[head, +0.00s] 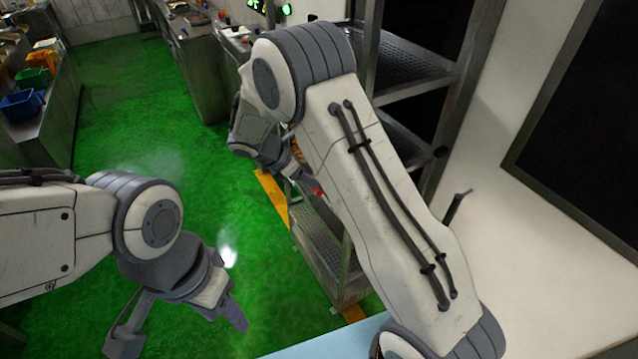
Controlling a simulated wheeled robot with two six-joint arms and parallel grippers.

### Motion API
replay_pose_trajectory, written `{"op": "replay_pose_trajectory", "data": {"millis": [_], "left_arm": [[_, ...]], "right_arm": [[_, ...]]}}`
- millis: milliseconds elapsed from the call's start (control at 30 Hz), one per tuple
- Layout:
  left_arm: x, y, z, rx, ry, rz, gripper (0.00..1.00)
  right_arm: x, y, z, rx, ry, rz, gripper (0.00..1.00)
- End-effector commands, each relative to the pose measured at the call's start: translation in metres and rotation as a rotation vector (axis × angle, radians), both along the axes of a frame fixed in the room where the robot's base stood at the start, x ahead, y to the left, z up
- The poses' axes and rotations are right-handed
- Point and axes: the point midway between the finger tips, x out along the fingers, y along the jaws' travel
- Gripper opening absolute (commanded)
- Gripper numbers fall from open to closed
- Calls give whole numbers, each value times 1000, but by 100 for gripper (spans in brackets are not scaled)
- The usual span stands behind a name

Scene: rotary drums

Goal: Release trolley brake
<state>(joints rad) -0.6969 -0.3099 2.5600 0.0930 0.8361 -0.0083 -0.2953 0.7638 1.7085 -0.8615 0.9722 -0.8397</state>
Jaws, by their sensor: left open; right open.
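The trolley is a tall metal frame with mesh shelves (405,62), standing behind my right arm, which hides much of it. Its lowest mesh shelf (325,250) shows near the floor. A small red part (318,188) shows at the trolley's near left side; I cannot tell whether it is the brake. My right gripper (300,175) is beside this red part, partly hidden by my own arm; I cannot tell whether they touch. My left gripper (182,325) is open and empty over the green floor at the lower left, well away from the trolley.
Metal counters (195,65) stand at the back. A left bench holds a blue bin (22,104) and a green bin (33,78). A yellow floor stripe (272,195) runs beside the trolley. A pale wall with a dark panel (590,130) bounds the right. The green floor (150,120) is clear.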

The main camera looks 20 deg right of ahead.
Motion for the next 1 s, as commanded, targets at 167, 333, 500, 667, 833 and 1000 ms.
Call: {"op": "replay_pose_trajectory", "data": {"millis": [167, 333, 500, 667, 833, 1000], "left_arm": [[0, 0, -16, 0, 0, 2, 50], [0, 0, -22, 0, 0, 4, 50], [0, 0, -23, 0, 0, 4, 50], [0, 0, -23, 0, 0, 4, 50], [0, 0, -23, 0, 0, 4, 50], [0, 0, -27, 0, 0, 4, 50]], "right_arm": [[-3, 24, 26, 2, -5, 2, 68], [-6, 37, 45, 2, -3, 2, 68], [-7, 43, 52, 1, 0, 1, 68], [-7, 43, 53, 1, 0, 1, 68], [-7, 43, 53, 1, -1, 1, 68], [-15, 47, 52, 23, -15, -18, 68]]}}
